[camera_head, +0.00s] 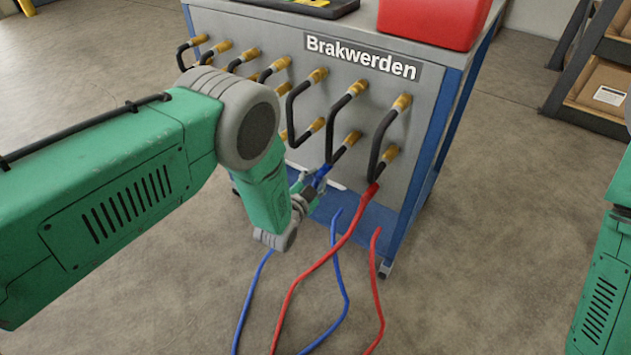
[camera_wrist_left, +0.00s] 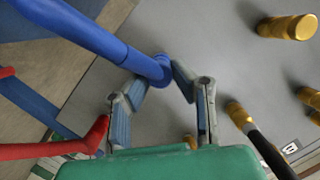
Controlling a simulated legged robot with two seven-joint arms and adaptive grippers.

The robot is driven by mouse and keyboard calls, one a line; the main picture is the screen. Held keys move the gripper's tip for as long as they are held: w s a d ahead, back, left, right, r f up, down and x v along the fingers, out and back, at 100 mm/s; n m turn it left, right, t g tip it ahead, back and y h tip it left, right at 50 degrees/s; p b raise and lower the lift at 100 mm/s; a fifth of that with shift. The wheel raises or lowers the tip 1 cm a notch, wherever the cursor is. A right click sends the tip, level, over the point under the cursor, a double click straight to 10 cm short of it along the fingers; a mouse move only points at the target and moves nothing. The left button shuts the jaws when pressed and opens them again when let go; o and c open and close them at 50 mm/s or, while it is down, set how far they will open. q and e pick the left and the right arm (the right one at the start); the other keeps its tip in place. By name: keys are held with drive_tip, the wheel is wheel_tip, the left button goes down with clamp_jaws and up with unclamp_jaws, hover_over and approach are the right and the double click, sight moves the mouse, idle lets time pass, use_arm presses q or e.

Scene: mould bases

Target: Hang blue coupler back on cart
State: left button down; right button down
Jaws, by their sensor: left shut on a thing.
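The blue coupler (camera_head: 322,171) is at the front of the grey cart (camera_head: 345,90), just below the black hose loops, and its lower part is hidden by my left gripper (camera_head: 308,190). In the left wrist view the blue coupler (camera_wrist_left: 158,69) is a thick blue tube with its end between the fingertips of my left gripper (camera_wrist_left: 155,85). The gripper is shut on it. Whether the coupler touches a loop or the cart cannot be told. My right gripper is out of view.
Brass fittings with black loops (camera_head: 349,90) stick out of the cart front. A red hose (camera_head: 340,235) rises to one loop at the right. Other blue (camera_head: 338,250) and red (camera_head: 376,275) hoses run near it. A shelf with boxes (camera_head: 600,80) stands at the right.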

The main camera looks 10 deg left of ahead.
use_arm(q)
drive_tip(key=shift+w, duration=0.15)
drive_tip(key=c, duration=0.9)
unclamp_jaws()
drive_tip(key=shift+p+v, duration=0.9)
drive_tip(key=shift+v, duration=0.25)
drive_tip(key=p+v, duration=0.3)
drive_tip(key=v, duration=0.1)
drive_tip(key=shift+s+r, duration=0.1)
drive_tip(key=shift+s, duration=0.25)
